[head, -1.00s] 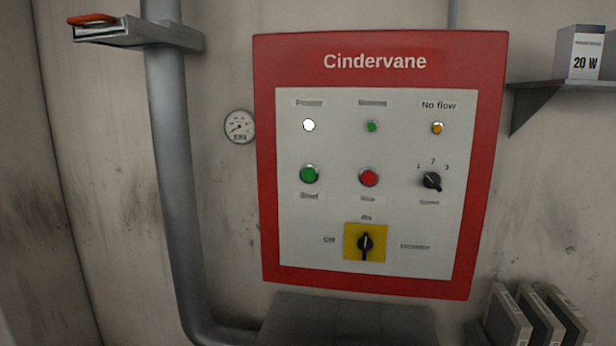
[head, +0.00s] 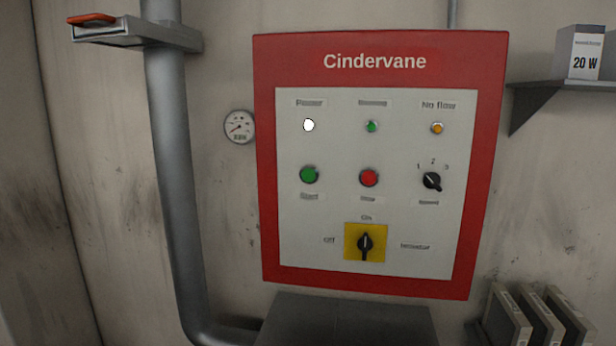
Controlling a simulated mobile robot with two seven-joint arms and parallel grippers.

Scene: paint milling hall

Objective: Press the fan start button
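A red-framed control panel (head: 381,40) headed "Cindervane" hangs on the wall, with a pale face. The green start button (head: 309,175) sits at the left of its middle row, with a blurred label below that seems to read "Start". A red button (head: 369,178) is to its right, then a black speed knob (head: 432,181) marked 1, 2, 3. Above are a white lit power lamp (head: 308,125), a small green lamp (head: 371,127) and an amber "No flow" lamp (head: 437,128). A black rotary switch (head: 365,243) on a yellow plate points up toward "On". Neither gripper is in view.
A grey pipe (head: 172,170) runs down the wall left of the panel, with a red-handled slide plate (head: 130,32) at its top. A round gauge (head: 239,127) is between them. A shelf (head: 560,90) holds a "20 W" box (head: 582,52). A grey housing (head: 350,320) stands below the panel.

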